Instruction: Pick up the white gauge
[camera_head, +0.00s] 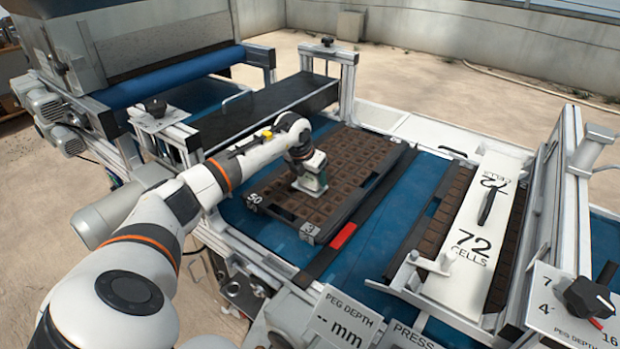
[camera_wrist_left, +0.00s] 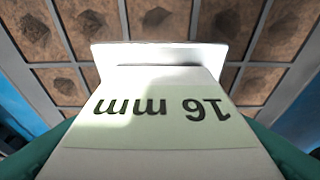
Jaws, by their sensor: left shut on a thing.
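The white gauge (camera_wrist_left: 160,115) fills the middle of the left wrist view, with "16 mm" upside down on a pale green band and a wider white foot at its far end. My left gripper (camera_head: 309,172) is shut on it, with dark green finger parts at both lower sides of the wrist view. In the head view the gauge's white foot (camera_head: 309,188) shows just under the gripper, over the brown seed tray (camera_head: 309,230). Whether the foot touches the tray's cells I cannot tell. My right gripper is not in view.
The tray marked 50 and 3 lies on a blue belt (camera_head: 362,245), beside a dark rail with a red block (camera_head: 343,236). A white "72 cells" plate (camera_head: 476,225) spans a second tray at right. A metal frame and dark crossbar (camera_head: 265,112) stand behind.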

